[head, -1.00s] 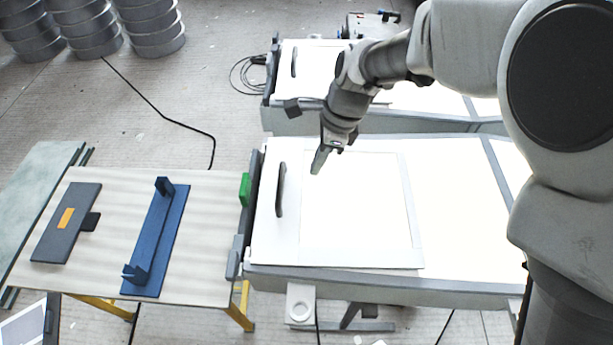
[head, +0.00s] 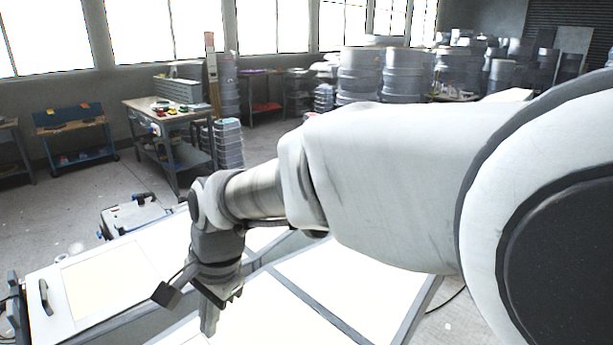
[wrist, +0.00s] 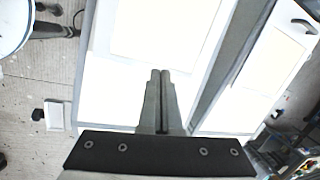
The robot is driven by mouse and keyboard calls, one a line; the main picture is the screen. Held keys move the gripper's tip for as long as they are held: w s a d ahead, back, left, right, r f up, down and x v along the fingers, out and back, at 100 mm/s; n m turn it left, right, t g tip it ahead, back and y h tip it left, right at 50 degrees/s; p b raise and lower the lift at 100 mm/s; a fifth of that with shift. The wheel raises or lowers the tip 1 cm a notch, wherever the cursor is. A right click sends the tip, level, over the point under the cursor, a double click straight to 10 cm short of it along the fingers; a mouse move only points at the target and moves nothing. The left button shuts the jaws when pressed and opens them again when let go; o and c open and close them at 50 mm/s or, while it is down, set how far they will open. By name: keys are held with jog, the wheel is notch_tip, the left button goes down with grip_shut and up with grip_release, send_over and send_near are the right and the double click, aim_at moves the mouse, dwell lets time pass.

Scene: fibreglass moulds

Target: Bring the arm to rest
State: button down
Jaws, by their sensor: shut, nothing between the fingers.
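My gripper (head: 208,322) points down over the white top of the nearer mould table in the head view. My arm reaches in from the right. In the wrist view the two fingers of my gripper (wrist: 160,74) lie side by side, shut, with nothing between them. Below them in the wrist view is a white mould surface (wrist: 108,100). Whether the fingertips touch it I cannot tell.
A second white mould table (head: 150,255) with a dark handle (head: 45,297) lies behind my gripper. A workbench (head: 170,112), a blue cart (head: 72,122) and stacked grey drums (head: 360,75) stand farther back. Open floor (head: 50,215) shows at left.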

jog(key=d+r+n+t, duration=0.1)
jog(key=d+r, duration=0.2)
jog(key=d, duration=0.5)
jog(key=d+r+n+t, duration=0.1)
jog(key=d+r+t, duration=0.15)
jog(key=d, duration=0.55)
jog(key=s+d+n+t+h, duration=0.1)
jog(key=s+d+n, duration=0.1)
jog(key=d, duration=0.6)
jog(key=s+d+n+t+h, duration=0.1)
jog(key=s+d, duration=0.4)
jog(key=d, duration=0.3)
jog(key=shift+r+n+h, duration=0.35)
jog(key=shift+n+h, duration=0.05)
